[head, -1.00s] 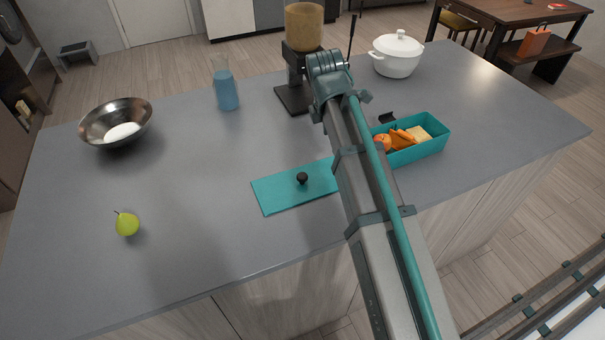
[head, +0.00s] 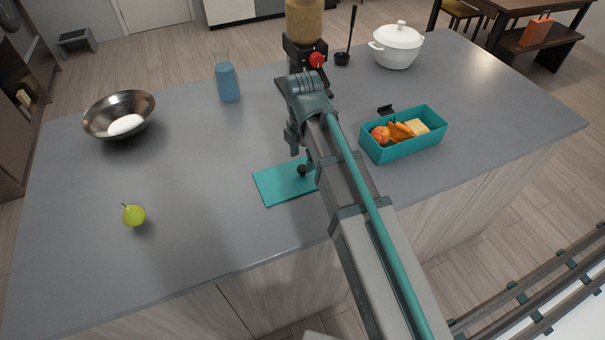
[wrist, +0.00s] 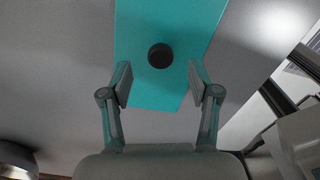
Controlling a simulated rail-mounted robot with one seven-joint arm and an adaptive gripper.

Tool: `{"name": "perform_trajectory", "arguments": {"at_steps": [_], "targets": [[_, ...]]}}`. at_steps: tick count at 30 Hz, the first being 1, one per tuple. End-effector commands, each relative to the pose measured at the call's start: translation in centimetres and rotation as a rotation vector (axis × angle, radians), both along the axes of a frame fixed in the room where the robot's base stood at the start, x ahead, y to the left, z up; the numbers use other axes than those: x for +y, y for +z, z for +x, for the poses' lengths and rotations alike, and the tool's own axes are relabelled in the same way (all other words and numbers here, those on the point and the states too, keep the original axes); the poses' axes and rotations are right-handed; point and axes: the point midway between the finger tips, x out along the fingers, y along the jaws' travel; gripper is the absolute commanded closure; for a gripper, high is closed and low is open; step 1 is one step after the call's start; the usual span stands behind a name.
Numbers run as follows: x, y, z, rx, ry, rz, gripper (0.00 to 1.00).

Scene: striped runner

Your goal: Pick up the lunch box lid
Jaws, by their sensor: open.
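The lunch box lid is a flat teal panel (head: 277,187) with a dark round knob, lying on the grey counter near its front edge. My arm hides the lid's right part in the head view. In the wrist view the lid (wrist: 185,25) runs up from between the fingers, and its knob (wrist: 160,56) sits just beyond the fingertips, roughly centred. My gripper (wrist: 160,82) is open and empty, above the lid, with one finger on either side. The teal lunch box (head: 405,147) stands to the right, holding fruit, carrot-like pieces and a pale slab.
A green pear (head: 134,215) and a metal bowl (head: 106,113) with a white item are on the left. A blue-filled carafe (head: 228,84), a grinder-like machine (head: 304,40) and a white pot (head: 397,46) stand behind. The counter between pear and lid is clear.

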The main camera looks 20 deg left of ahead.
Motion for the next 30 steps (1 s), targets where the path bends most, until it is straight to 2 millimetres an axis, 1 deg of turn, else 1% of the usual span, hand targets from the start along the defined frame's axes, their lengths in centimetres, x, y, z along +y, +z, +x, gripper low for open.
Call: {"name": "perform_trajectory", "arguments": {"at_steps": [12, 17, 23, 26, 30], "targets": [[0.0, -4.1, -0.3, 0.001, -0.001, -0.002, 0.39], [0.0, -4.8, -0.2, -0.001, -0.001, 0.001, 0.39], [0.0, -4.8, -0.2, -0.001, 0.0, 0.0, 0.39], [0.0, -4.8, -0.2, -0.001, -0.001, 0.0, 0.54], [0.0, -4.8, -0.2, 0.0, -0.001, 0.0, 0.77]]}}
